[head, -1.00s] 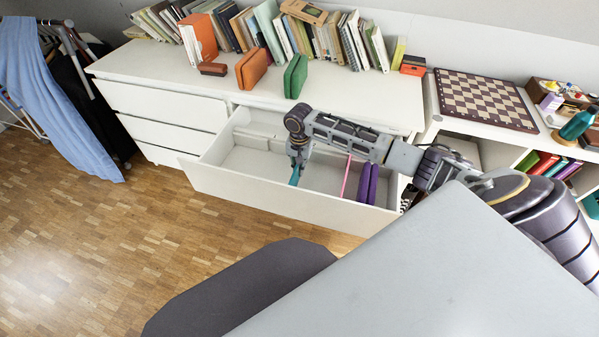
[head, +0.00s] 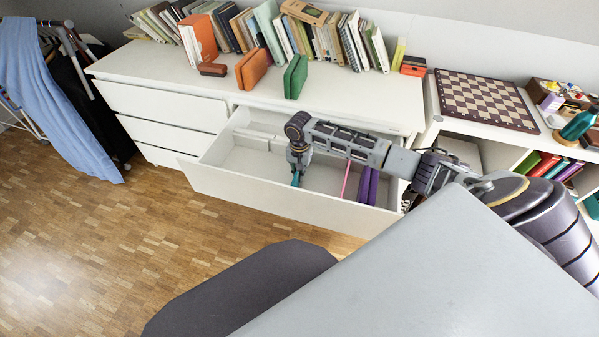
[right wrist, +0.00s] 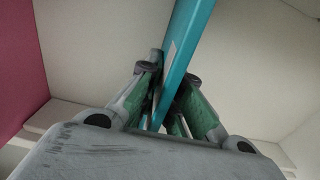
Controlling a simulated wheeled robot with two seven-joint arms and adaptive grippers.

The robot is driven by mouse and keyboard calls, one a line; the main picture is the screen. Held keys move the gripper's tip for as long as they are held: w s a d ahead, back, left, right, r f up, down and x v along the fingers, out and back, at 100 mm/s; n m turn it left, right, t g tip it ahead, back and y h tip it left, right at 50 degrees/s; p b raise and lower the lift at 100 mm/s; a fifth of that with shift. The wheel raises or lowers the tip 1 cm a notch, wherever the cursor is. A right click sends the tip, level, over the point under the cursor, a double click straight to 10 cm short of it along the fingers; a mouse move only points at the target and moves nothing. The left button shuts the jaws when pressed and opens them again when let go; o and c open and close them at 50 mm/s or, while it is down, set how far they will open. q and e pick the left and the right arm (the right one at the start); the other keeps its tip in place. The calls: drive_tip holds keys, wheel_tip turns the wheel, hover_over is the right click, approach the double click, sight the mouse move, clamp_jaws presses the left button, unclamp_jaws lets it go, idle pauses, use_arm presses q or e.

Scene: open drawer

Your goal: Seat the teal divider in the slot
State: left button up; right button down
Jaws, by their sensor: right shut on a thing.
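The teal divider (right wrist: 188,45) is a thin upright-looking panel between the fingers of my right gripper (right wrist: 168,82) in the right wrist view. In the head view the right gripper (head: 297,168) is inside the open white drawer (head: 280,205), with a small part of the teal divider (head: 295,179) showing below it. The gripper is shut on the divider. The divider's lower edge and the slot are hidden or too small to make out, so I cannot tell whether they touch. My left gripper is not in view.
A pink divider (head: 346,181) and purple items (head: 369,186) stand in the drawer's right part. The drawer's left part is empty. Orange (head: 252,69) and green (head: 295,77) cases and a row of books stand on the dresser top (head: 345,100). A chessboard (head: 485,98) lies at right.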

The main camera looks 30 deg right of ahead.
drive_tip(key=c, duration=1.6)
unclamp_jaws()
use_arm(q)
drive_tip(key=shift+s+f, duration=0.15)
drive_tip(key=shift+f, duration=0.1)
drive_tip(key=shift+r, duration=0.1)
